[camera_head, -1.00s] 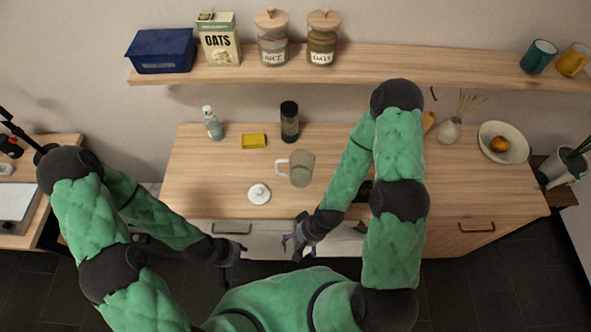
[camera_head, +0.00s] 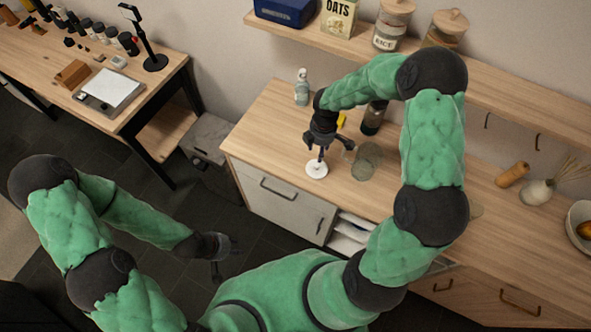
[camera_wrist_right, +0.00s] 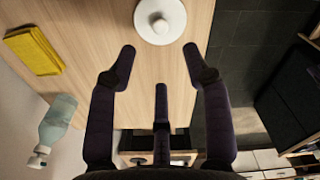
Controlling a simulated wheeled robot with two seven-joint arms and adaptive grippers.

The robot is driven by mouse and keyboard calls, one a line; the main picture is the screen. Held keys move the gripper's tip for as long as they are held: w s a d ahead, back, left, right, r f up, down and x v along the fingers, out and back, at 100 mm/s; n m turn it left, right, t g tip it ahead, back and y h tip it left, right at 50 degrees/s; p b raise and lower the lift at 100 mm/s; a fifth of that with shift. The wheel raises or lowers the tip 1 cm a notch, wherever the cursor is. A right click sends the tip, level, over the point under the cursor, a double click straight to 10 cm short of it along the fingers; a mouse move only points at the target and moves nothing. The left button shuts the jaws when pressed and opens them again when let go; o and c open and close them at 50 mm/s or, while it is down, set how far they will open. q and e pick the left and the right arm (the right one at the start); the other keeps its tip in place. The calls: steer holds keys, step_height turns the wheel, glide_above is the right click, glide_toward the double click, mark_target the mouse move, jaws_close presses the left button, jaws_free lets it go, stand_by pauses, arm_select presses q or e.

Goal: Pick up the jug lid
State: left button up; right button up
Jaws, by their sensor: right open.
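The white round jug lid (camera_head: 316,170) lies on the wooden counter near its front edge. In the right wrist view the lid (camera_wrist_right: 160,17) shows at the top, with its knob facing up, just beyond my fingertips. My right gripper (camera_head: 319,155) is above and close to the lid; in the right wrist view this gripper (camera_wrist_right: 159,52) is open, with nothing between its fingers. The see-through jug (camera_head: 367,161) stands to the right of the lid. My left gripper (camera_head: 217,262) hangs over the floor, away from the counter, and its opening is unclear.
A dark-topped jar (camera_head: 374,118) stands behind the jug. A shelf (camera_head: 350,43) with containers runs above. The counter left of the lid is clear.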

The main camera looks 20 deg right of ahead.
glide_above(317, 165)
steer(key=f, duration=0.5)
steer(key=shift+w+d+f+b, duration=0.15)
steer(key=shift+w+f+b, duration=0.1)
steer(key=shift+b, duration=0.1)
steer(key=f, duration=0.4)
steer(key=shift+s+a, duration=0.2)
steer(key=shift+s, duration=0.1)
steer(key=shift+f, duration=0.45)
jaws_close()
